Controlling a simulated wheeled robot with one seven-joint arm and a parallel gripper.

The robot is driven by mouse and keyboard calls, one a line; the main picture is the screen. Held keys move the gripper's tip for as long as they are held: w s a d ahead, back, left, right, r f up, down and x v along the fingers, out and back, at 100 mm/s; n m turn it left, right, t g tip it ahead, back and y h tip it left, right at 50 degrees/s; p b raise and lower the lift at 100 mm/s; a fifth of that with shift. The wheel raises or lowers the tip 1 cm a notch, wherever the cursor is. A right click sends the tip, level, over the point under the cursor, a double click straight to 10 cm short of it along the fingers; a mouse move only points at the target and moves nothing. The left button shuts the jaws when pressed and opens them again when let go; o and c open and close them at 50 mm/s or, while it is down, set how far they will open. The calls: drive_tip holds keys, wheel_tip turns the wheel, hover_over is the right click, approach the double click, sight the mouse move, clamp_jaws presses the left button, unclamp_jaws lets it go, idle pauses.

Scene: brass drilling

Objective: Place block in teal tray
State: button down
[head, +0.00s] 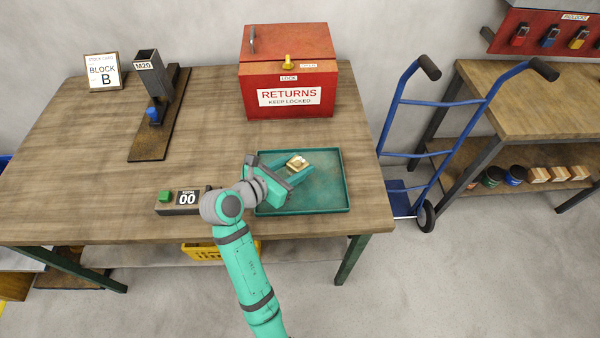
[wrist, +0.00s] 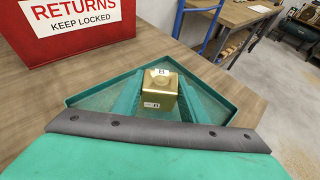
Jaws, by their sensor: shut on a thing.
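The block is a small brass cube marked B (wrist: 159,92), and it also shows in the head view (head: 297,163). My gripper (head: 292,172) is shut on it, with one teal finger on each side in the wrist view (wrist: 155,100). The teal tray (head: 335,209) lies on the workbench, and my gripper and the block are over its upper left part. The tray's rim also shows in the wrist view (wrist: 84,101). I cannot tell whether the block touches the tray floor.
A red returns box (head: 289,75) stands behind the tray. A counter reading 00 (head: 187,198) with a green button is left of my gripper. A drill-like stand (head: 150,80) and a "BLOCK B" card (head: 103,71) are at the back left. A blue hand truck (head: 405,155) stands right of the bench.

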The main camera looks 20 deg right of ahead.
drive_tip(key=shift+d+f, duration=0.35)
drive_tip(key=shift+f, duration=1.65)
drive_tip(key=shift+f, duration=0.15)
drive_tip(key=c, duration=1.1)
unclamp_jaws()
drive_tip(key=shift+s+a+r, duration=0.15)
drive_tip(key=shift+r, duration=0.05)
drive_tip(key=v, duration=1.1)
drive_tip(key=shift+s+a+r, duration=0.1)
drive_tip(key=shift+a, duration=0.1)
